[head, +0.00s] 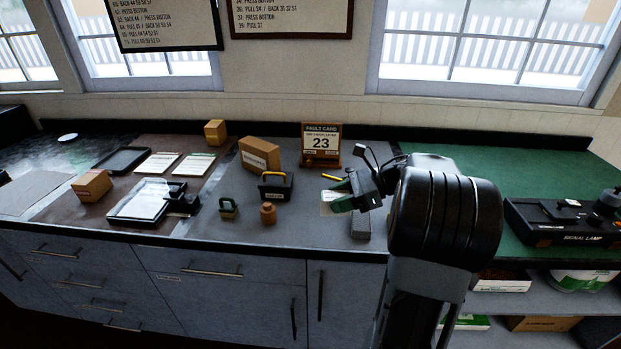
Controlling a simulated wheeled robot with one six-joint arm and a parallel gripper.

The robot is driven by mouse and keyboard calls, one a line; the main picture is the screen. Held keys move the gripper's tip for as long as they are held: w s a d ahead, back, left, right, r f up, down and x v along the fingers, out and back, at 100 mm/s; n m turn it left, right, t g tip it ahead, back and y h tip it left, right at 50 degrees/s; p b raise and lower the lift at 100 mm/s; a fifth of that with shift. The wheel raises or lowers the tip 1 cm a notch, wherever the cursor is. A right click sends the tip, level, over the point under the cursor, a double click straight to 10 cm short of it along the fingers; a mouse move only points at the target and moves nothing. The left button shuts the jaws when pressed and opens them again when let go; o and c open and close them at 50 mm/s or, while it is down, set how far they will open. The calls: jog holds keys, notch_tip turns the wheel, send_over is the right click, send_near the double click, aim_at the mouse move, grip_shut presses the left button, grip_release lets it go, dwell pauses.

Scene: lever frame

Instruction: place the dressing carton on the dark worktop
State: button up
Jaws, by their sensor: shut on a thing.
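My gripper (347,189) is over the grey part of the counter, right of the middle, with its fingers pointing left. It is shut on a small pale and green thing, which looks like the dressing carton (328,208). Its label is too small to read, and my gripper and arm hide part of it. I cannot tell how far it is above the counter. The dark, marbled worktop (60,150) is at the far left of the counter, well apart from my gripper.
Black trays (122,159) and tan boxes (92,185) stand farther left. A signal lamp unit (566,221) is at right.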

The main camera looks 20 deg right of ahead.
jog(key=s+d+r+m+t, duration=0.1)
jog(key=s+d, duration=0.1)
jog(key=d, duration=0.1)
jog(key=p, duration=0.2)
send_over(315, 221)
jog(key=s, duration=0.1)
jog(key=shift+h, duration=0.4)
notch_tip(315, 221, down, 8)
jog(key=shift+d+r, duration=0.1)
jog(key=shift+d, duration=0.05)
jog(key=shift+w+f, duration=0.2)
jog(key=shift+f, duration=0.15)
jog(key=f, duration=0.1)
jog(key=f+p, duration=0.1)
jog(key=f, duration=0.1)
jog(key=shift+w+a, duration=0.2)
jog(key=shift+w, duration=0.15)
jog(key=shift+f, duration=0.4)
jog(key=shift+f+b, duration=0.25)
jog(key=shift+b, duration=0.1)
jog(key=o, duration=0.9)
jog(key=shift+r, duration=0.1)
